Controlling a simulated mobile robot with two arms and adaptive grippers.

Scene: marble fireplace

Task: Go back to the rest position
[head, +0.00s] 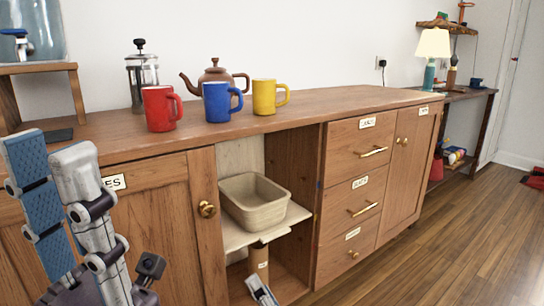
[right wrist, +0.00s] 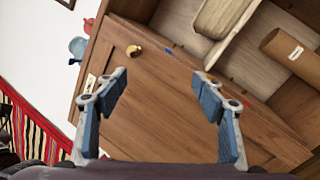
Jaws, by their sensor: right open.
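My left gripper (head: 50,150) stands large at the left of the head view, fingers pointing up, with the blue pad of one finger facing the other. A gap shows between them and nothing is held. My right gripper (right wrist: 160,82) is open and empty in the right wrist view, its fingers wide apart in front of a wooden cabinet door (right wrist: 160,95). In the head view only a small part of it, a fingertip (head: 262,291), shows at the bottom edge, below the open compartment.
The sideboard top (head: 310,112) bears red (head: 158,109), blue (head: 217,103) and yellow (head: 264,97) mugs, a teapot (head: 213,76) and a French press (head: 141,72). A basket (head: 254,203) sits on a shelf in the open compartment, above a cylinder (head: 259,262).

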